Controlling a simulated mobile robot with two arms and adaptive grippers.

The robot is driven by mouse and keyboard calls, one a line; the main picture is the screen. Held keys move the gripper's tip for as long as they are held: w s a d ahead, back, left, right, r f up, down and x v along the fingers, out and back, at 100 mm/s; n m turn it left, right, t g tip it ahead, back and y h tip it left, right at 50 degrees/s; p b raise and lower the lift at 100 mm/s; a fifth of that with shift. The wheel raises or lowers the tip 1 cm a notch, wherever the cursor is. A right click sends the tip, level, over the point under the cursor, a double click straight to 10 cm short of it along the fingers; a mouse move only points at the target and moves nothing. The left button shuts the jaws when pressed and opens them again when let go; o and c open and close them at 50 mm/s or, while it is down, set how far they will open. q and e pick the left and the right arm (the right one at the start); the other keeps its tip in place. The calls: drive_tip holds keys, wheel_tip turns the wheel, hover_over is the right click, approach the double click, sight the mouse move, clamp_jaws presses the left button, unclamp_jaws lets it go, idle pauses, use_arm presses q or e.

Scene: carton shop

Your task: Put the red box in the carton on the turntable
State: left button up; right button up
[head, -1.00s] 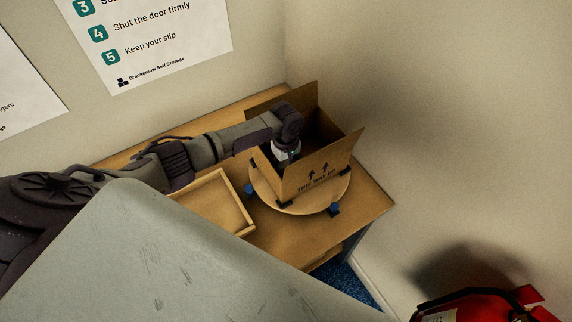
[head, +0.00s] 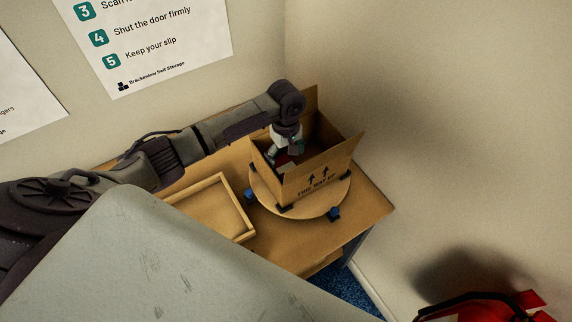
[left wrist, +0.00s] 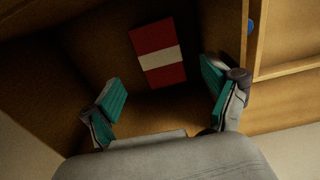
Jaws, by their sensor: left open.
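The open carton (head: 322,172) stands on the round turntable (head: 318,212) with its flaps up. The red box (left wrist: 158,53), with a white band, lies inside on the carton's floor, as the left wrist view shows. A bit of its red (head: 283,160) shows in the head view below my gripper. My left gripper (head: 285,155) points down into the carton's opening. In the left wrist view its teal-padded fingers (left wrist: 165,98) are spread wide and empty, with the red box beyond them, apart from both. My right gripper is not in view.
A shallow wooden tray (head: 244,236) lies empty on the wooden table (head: 372,205), left of the turntable. Walls close in behind and at the right. A red fire extinguisher (head: 490,308) is at the lower right.

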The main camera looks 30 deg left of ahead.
sight(286, 168)
use_arm(q)
drive_tip(key=shift+r, duration=2.1)
